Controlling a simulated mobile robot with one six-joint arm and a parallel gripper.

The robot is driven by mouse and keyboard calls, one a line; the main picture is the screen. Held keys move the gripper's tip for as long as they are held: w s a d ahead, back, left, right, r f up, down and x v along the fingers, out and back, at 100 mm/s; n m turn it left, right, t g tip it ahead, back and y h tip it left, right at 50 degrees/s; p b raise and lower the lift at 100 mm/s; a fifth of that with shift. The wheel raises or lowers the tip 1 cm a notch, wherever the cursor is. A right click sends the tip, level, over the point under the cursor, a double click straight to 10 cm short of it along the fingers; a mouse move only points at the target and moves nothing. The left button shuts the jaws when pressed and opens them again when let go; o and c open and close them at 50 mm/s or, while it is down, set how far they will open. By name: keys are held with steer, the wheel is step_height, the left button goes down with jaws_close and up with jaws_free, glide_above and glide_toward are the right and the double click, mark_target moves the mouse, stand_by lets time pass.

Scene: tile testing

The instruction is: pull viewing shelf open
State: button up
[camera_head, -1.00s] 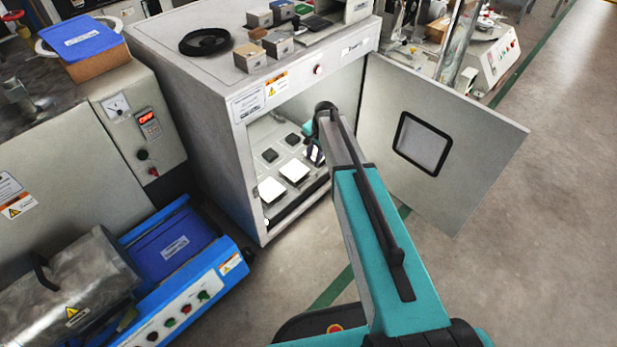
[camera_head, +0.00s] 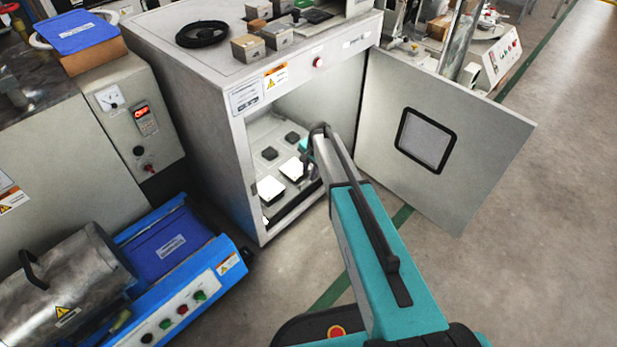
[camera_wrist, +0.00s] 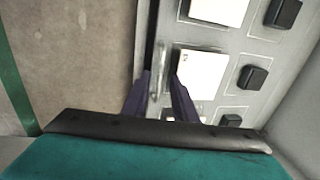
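The viewing shelf (camera_head: 275,210) is a light grey tray low inside the open cabinet (camera_head: 200,120), bearing white tiles (camera_head: 270,188) and black blocks (camera_head: 270,153). In the wrist view, the shelf (camera_wrist: 221,60) fills the right side, with its front edge and a thin upright bar-like handle (camera_wrist: 157,70) near the middle. My gripper (camera_wrist: 160,76) is at this front edge. Its two dark fingers stand apart, one on each side of the handle, with a gap showing between them. In the head view my arm hides the fingers and the right part of the shelf.
The cabinet door (camera_head: 465,150) with a small window stands swung open to the right. A blue machine (camera_head: 190,290) with a metal cylinder stands at the lower left. Small blocks and a black ring (camera_head: 203,34) lie on the cabinet top. The floor in front and right is clear.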

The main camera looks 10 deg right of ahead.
steer(key=shift+w+a+f, duration=0.1)
steer(key=shift+w+f, duration=0.05)
steer(key=shift+f, duration=0.85)
steer(key=shift+c, duration=0.2)
jaws_close()
stand_by(0.6)
